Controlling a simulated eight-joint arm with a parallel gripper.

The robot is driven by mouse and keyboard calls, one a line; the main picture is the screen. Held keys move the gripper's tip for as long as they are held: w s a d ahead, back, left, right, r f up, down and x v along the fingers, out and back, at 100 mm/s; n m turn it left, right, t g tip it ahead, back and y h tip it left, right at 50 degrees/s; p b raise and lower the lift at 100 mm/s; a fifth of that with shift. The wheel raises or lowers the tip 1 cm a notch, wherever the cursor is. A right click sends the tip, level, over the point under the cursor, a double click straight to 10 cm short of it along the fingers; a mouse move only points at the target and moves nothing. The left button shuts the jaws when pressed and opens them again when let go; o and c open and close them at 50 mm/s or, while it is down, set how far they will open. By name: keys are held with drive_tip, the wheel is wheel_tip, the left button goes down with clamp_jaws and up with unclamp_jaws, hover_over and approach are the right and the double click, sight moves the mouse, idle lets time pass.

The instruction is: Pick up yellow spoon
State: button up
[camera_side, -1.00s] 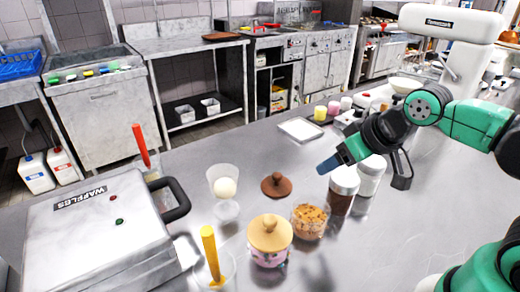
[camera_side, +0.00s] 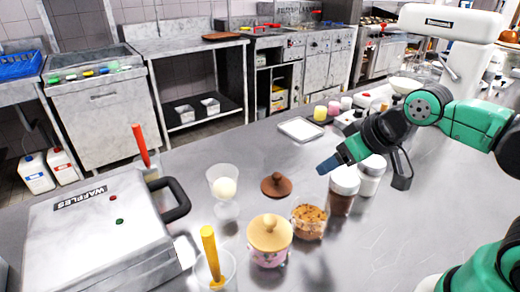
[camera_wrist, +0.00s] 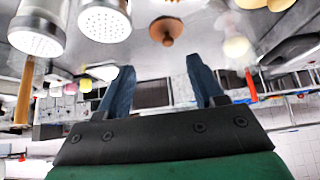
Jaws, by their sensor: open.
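The yellow spoon (camera_side: 210,252) stands handle up, slightly tilted, in a clear container (camera_side: 229,272) at the front of the counter, right of the waffle maker. Its lower end is hidden in the container. I cannot make out the spoon in the wrist view. My gripper (camera_side: 328,165) is in the air, to the right of and farther back than the spoon, near the shaker jars. In the wrist view my gripper (camera_wrist: 163,82) shows two blue fingers spread apart with nothing between them.
A lidded sugar pot (camera_side: 269,242) stands right beside the spoon's container, with a cookie jar (camera_side: 309,222) beyond. A glass with a white ball (camera_side: 224,190) and a brown lid (camera_side: 277,185) lie behind. The waffle maker (camera_side: 100,240) is left; a red spoon (camera_side: 141,146) stands behind it.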

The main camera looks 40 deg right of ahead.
drive_tip(key=n+g, duration=0.2)
drive_tip(key=g, duration=0.5)
approach(206, 231)
wheel_tip(206, 231, down, 6)
drive_tip(key=shift+w+d+r, duration=0.1)
drive_tip(key=shift+d+r, duration=0.05)
drive_tip(key=shift+a, duration=0.2)
drive_tip(key=shift+f, duration=2.85)
clamp_jaws()
